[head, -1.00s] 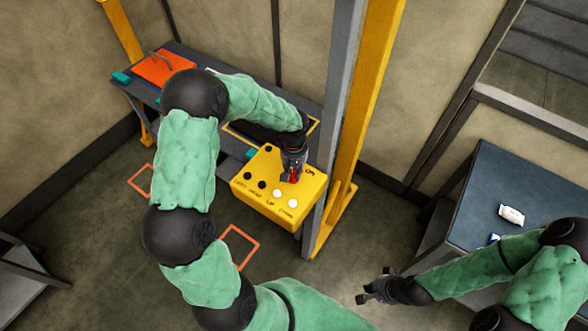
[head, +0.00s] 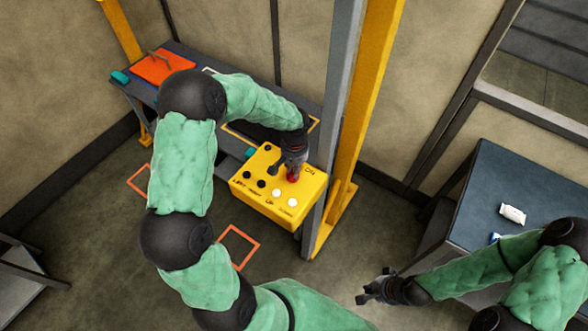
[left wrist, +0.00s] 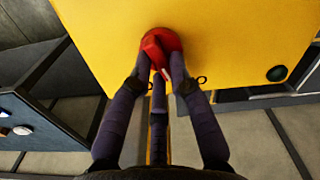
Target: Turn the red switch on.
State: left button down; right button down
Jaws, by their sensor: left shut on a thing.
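The red switch (head: 294,178) is on top of a yellow control box (head: 250,187), close to the printed word ON. In the left wrist view the red switch (left wrist: 157,42) is a red bar handle on a round red base. My left gripper (head: 288,168) is at the switch from above, its fingers shut on the handle. The left wrist view shows the fingertips (left wrist: 160,72) at the near end of the handle. My right gripper (head: 372,285) is empty and apart from everything, over the floor at lower right, its fingers looking spread.
Black and white buttons (head: 277,193) sit near the switch on the box. A grey and yellow post (head: 350,150) stands right beside the box. A dark bench with an orange board (head: 165,67) lies behind. A blue-grey table (head: 490,180) holds small items at right.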

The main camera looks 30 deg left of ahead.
pick_arm(q)
jog(key=m, duration=0.3)
jog(key=shift+d, duration=0.1)
jog(key=m, duration=0.3)
jog(key=shift+d, duration=0.1)
jog(key=m, duration=0.4)
jog(key=m+p, duration=0.1)
jog(key=m, duration=0.1)
jog(key=shift+s+d+m, duration=0.1)
jog(key=shift+s+m, duration=0.15)
jog(key=shift+m, duration=0.15)
jog(key=c, duration=1.1)
grip_release()
jog(key=shift+c, duration=0.2)
notch_tip(320, 180, up, 12)
